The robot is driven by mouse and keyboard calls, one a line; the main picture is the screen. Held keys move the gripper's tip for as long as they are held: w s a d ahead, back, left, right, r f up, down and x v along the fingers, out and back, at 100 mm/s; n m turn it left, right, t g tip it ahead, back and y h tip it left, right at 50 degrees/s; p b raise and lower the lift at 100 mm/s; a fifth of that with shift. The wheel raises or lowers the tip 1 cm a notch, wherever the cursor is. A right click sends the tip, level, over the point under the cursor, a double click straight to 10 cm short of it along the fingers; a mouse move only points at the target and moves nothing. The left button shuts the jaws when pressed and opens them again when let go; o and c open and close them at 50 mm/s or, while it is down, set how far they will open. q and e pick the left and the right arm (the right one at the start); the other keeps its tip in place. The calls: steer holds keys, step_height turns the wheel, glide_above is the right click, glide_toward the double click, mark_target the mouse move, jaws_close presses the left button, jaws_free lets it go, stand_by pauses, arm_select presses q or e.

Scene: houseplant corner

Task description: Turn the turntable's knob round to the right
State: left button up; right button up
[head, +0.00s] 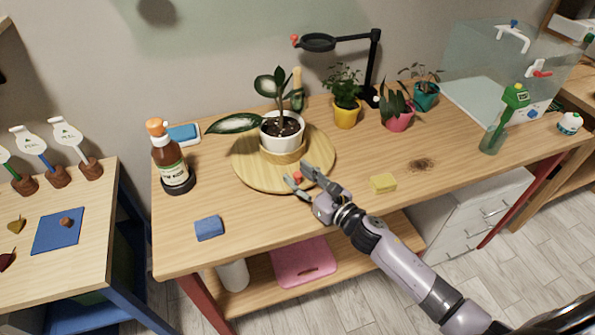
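The round wooden turntable (250,172) lies on the workbench with a white plant pot (283,140) on it. The pot stands on a cork-like base and holds a plant with broad dark leaves. A small red knob (297,176) shows at the turntable's front edge. My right gripper (297,175) reaches in from the lower right, its two fingers spread, one on each side of the knob. The fingers look apart; whether either touches the knob is too small to tell. My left gripper is not in view.
A brown bottle (171,162) stands left of the turntable. Potted plants (346,112) and a black lamp (374,65) stand behind. A spill of soil (421,165) lies right.

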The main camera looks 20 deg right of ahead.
steer(key=shift+w+a, duration=0.25)
steer(key=shift+w, duration=0.2)
jaws_close()
stand_by(0.6)
